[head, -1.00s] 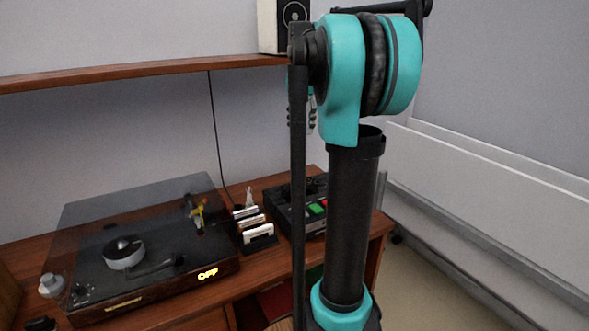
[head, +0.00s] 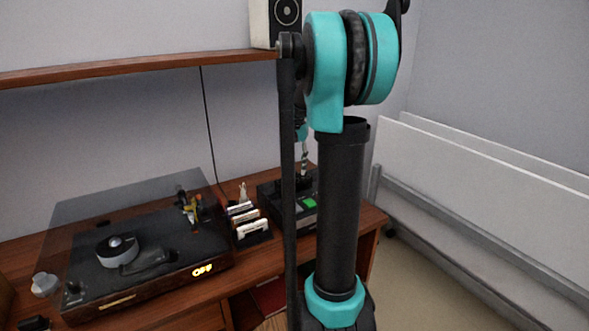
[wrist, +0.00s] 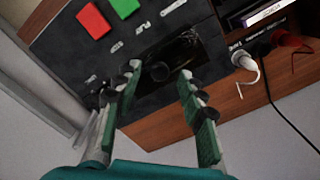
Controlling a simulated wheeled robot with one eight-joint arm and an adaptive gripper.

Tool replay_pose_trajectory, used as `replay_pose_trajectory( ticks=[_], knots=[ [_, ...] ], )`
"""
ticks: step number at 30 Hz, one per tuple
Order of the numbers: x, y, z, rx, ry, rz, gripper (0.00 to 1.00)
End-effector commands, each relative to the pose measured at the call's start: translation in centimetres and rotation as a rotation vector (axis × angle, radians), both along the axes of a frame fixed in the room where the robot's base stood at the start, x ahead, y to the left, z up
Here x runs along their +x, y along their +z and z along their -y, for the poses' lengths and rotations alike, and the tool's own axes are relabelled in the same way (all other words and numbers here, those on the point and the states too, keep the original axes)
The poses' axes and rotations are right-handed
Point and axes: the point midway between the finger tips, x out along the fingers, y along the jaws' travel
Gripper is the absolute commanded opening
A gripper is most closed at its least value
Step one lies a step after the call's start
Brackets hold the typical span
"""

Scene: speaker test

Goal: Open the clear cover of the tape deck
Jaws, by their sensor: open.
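The tape deck (head: 268,204) is a black box on the wooden desk in the head view, partly hidden behind my arm. The wrist view shows its black top (wrist: 72,50) tilted, with a red button (wrist: 93,22) and a green button (wrist: 124,7). A dark, glossy recessed window (wrist: 184,50), which looks like the clear cover, lies in the panel with a round dark knob (wrist: 157,72) at its edge. My gripper (wrist: 160,72) is open, its green-padded fingers on either side of the knob. I cannot tell whether they touch the deck.
A turntable (head: 150,285) with a tinted lid stands left on the desk (head: 250,284). A rack of cassettes (head: 250,228) stands between it and the deck. A white plug and red plug (wrist: 290,39) with a black cable sit beside the deck. A shelf with a speaker (head: 287,14) is above.

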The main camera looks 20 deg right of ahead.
Motion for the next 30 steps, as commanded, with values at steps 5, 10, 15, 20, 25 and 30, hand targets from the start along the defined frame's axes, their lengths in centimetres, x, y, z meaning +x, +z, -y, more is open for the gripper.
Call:
replay_pose_trajectory(
  ticks=[5,10,15,20,25,30],
  knots=[
    [0.01,-0.92,0.01,0.0,0.0,0.0,0.41],
    [0.01,-0.99,0.01,0.0,0.0,0.0,0.41],
    [0.0,-0.97,0.0,0.0,0.0,0.0,0.31],
    [0.0,-0.96,0.0,0.0,0.0,0.0,0.11],
    [0.0,-0.96,0.0,0.0,0.0,0.0,0.0],
    [0.0,-0.95,0.0,0.0,0.0,0.0,0.0]
  ],
)
